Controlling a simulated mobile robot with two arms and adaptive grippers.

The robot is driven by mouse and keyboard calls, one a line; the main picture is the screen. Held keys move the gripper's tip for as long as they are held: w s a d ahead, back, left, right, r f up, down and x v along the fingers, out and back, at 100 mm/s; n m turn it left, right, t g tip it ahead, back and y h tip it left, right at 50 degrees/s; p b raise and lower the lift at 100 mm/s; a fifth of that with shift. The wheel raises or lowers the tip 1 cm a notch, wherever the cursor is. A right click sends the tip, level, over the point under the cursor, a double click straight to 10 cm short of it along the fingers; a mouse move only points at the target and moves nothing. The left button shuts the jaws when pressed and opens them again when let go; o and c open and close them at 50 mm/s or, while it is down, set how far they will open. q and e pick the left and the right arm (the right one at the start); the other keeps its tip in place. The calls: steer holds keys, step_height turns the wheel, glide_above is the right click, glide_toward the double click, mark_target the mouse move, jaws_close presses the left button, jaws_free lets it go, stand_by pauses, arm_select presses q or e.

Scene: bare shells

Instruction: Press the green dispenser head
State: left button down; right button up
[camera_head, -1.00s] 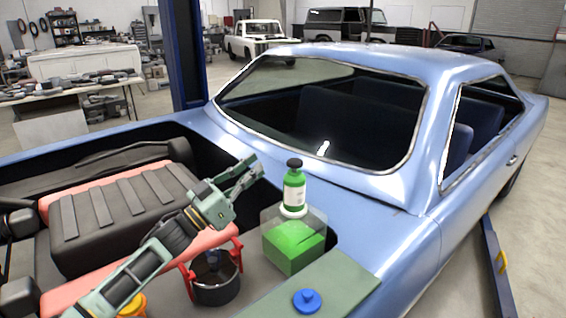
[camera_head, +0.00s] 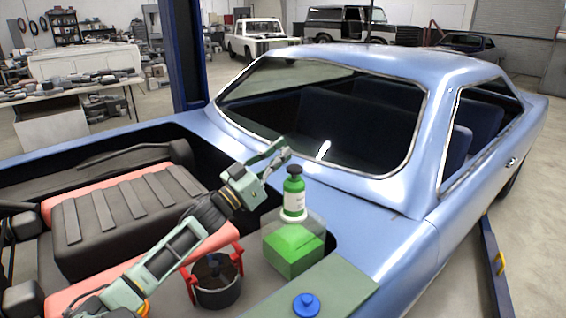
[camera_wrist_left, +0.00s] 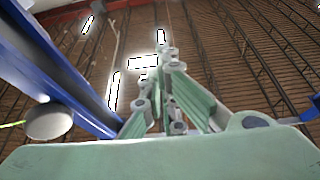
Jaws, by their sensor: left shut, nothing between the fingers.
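The dispenser is a green bottle (camera_head: 294,197) with a white label, standing upright on a clear tank holding green (camera_head: 295,248). Its dark head (camera_head: 294,170) is on top of the bottle. My left gripper (camera_head: 284,151) is shut and empty, its fingertips just above and to the left of the head in the picture. I see a small gap there and cannot tell the depth between them. The left wrist view shows the closed fingers (camera_wrist_left: 167,58) against the ceiling; the dispenser does not show there. My right gripper is not in view.
A black pot with a red frame (camera_head: 216,283) stands left of the tank, below my left arm. A blue knob (camera_head: 306,304) sits on the green ledge in front. The blue car's rear window (camera_head: 330,120) is behind the bottle. A dark ribbed block (camera_head: 125,205) lies at left.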

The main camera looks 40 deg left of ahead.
mark_target(295, 169)
arm_select(q)
steer(key=f, duration=0.3)
steer(key=shift+w+f+p, duration=0.35)
steer(key=shift+f, duration=0.05)
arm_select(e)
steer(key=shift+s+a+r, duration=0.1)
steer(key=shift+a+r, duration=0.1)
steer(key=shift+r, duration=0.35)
arm_select(q)
steer(key=shift+f, duration=0.1)
